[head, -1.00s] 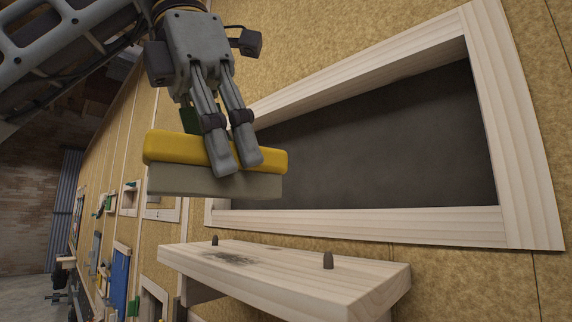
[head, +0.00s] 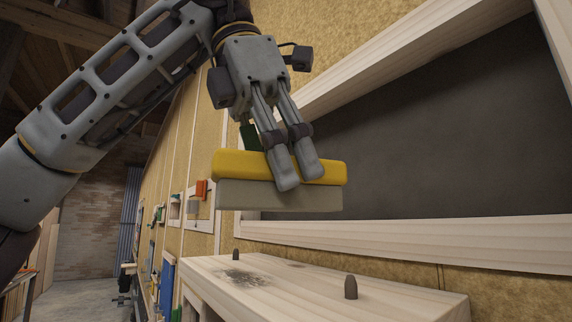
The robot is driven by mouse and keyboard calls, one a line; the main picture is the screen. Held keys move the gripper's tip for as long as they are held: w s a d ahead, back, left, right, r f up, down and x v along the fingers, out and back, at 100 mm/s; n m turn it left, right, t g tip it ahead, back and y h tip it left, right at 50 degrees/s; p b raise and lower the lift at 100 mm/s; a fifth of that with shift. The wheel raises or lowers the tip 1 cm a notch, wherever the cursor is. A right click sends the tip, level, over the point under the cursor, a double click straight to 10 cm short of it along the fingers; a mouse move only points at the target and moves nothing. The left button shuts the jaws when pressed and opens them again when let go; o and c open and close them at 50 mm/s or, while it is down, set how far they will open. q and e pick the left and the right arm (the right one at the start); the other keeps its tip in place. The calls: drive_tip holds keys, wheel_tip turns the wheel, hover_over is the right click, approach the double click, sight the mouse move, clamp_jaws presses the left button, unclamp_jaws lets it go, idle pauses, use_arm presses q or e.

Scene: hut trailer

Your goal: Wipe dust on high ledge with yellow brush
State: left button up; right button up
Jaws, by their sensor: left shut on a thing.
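The yellow brush (head: 232,165) has a yellow back and a grey pad below it. My left gripper (head: 298,180) is shut on the brush from above and holds it level. The brush hangs in the air above the wooden ledge (head: 395,300), apart from it. A dark patch of dust (head: 243,277) lies on the left part of the ledge, between two dark pegs. A fainter smudge shows farther back. My right gripper is not in view.
One peg (head: 236,254) stands at the ledge's left end and another peg (head: 351,288) nearer its front right. A wood-framed dark panel (head: 430,140) is set in the wall behind. Shelves and tools line the wall at left.

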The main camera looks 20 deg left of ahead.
use_arm(q)
drive_tip(key=shift+w+d+f, duration=0.1)
drive_tip(key=shift+f, duration=0.05)
drive_tip(key=shift+f, duration=2.85)
drive_tip(key=shift+f+b, duration=0.8)
drive_tip(key=shift+f, duration=0.25)
drive_tip(key=shift+r, duration=0.1)
drive_tip(key=shift+w+a+r+p, duration=0.1)
drive_tip(key=shift+w+a+p, duration=0.3)
drive_tip(key=shift+w+a, duration=0.25)
drive_tip(key=shift+w+a+p, duration=0.4)
drive_tip(key=shift+w+a, duration=0.05)
drive_tip(key=shift+a, duration=0.4)
drive_tip(key=shift+w+a, duration=0.1)
drive_tip(key=shift+a, duration=0.05)
